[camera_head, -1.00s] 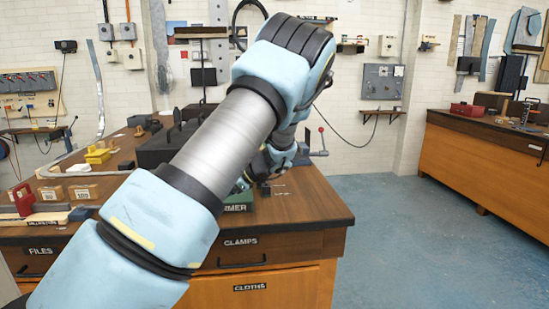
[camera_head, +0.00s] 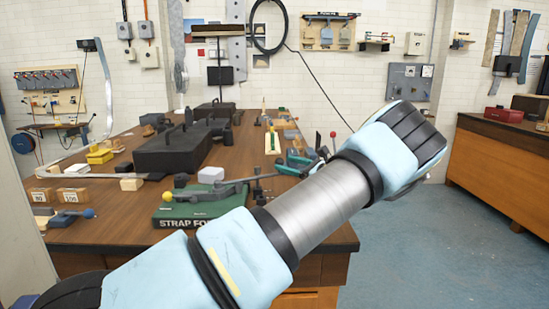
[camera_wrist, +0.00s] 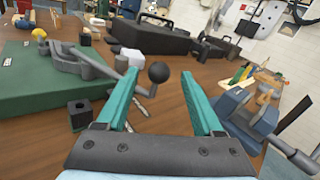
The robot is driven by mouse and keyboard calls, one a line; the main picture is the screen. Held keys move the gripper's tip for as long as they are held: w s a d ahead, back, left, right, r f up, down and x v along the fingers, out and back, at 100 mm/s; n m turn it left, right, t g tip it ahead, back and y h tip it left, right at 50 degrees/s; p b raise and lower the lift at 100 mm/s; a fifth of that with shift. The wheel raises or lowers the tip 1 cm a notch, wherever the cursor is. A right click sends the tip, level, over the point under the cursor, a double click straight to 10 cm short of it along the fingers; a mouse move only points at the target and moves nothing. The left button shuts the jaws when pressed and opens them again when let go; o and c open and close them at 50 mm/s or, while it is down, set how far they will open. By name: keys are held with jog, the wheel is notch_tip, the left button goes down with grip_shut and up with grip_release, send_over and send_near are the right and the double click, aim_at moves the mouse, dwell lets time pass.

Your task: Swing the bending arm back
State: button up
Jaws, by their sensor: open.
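The strap former has a green base (camera_head: 190,207) on the near bench edge; its base also shows at left in the wrist view (camera_wrist: 40,85). On it is a grey bending arm (camera_head: 225,186) with a yellow knob (camera_head: 167,196) at one side. In the wrist view a grey bar (camera_wrist: 95,66) runs right from the former towards a black ball (camera_wrist: 158,72). My gripper (camera_wrist: 159,75) is open, its two teal fingers apart. The ball appears between the fingertips, nearer the left one; contact cannot be told. In the head view my gripper (camera_head: 297,160) is partly hidden.
A blue vise (camera_wrist: 243,112) stands close to the right finger. A small black block (camera_wrist: 80,115) stands beside the green base. A long dark toolbox (camera_head: 170,150) lies behind the former. Wooden blocks (camera_head: 73,195) lie at left. The floor (camera_head: 420,240) at right is clear.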

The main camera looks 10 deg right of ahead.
jog(key=p+x, duration=0.2)
jog(key=x, duration=0.4)
jog(key=shift+w+a, duration=0.2)
jog(key=shift+a, duration=0.05)
grip_shut()
dwell(0.3)
dwell(0.9)
